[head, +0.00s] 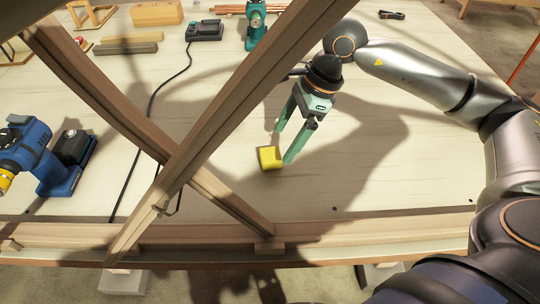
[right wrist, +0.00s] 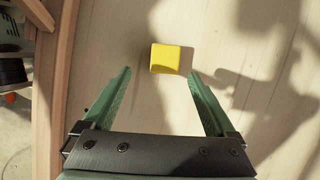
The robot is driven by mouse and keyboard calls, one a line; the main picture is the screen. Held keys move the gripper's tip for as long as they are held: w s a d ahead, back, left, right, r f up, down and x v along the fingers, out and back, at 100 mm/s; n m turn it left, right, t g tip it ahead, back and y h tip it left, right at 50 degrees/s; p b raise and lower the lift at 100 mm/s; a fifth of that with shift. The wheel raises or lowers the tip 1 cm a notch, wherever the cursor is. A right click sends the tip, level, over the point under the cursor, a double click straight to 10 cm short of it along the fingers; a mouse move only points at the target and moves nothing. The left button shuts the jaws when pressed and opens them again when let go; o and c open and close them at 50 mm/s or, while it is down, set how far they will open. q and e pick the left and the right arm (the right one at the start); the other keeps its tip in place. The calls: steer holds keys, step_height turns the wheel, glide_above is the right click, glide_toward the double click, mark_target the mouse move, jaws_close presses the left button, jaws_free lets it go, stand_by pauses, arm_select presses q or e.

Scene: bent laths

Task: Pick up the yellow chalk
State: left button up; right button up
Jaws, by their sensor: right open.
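The yellow chalk (head: 270,158) is a small yellow block lying on the pale wooden tabletop. My right gripper (head: 283,146) is open with its green fingers pointing down at the table, its fingertips close to the chalk. In the right wrist view the chalk (right wrist: 165,58) lies just beyond the fingertips, roughly centred between them, with nothing held. The height of the fingertips (right wrist: 160,72) over the table is hard to tell. My left gripper is not in view.
Crossed wooden laths (head: 190,150) stand in front of the table's left and middle. A blue drill (head: 30,150) lies at the left. A black charger (head: 205,30) with a cable and a teal tool (head: 256,25) are at the back. Bare tabletop surrounds the chalk.

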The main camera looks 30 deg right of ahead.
mark_target(275, 153)
steer(key=shift+w+d+x, duration=0.1)
steer(key=shift+w+x, duration=0.05)
steer(key=shift+x, duration=1.2)
steer(key=shift+w+d+x, duration=0.15)
steer(key=shift+x, duration=1.25)
steer(key=shift+c, duration=0.3)
steer(key=c, duration=1.4)
steer(key=shift+r, duration=0.1)
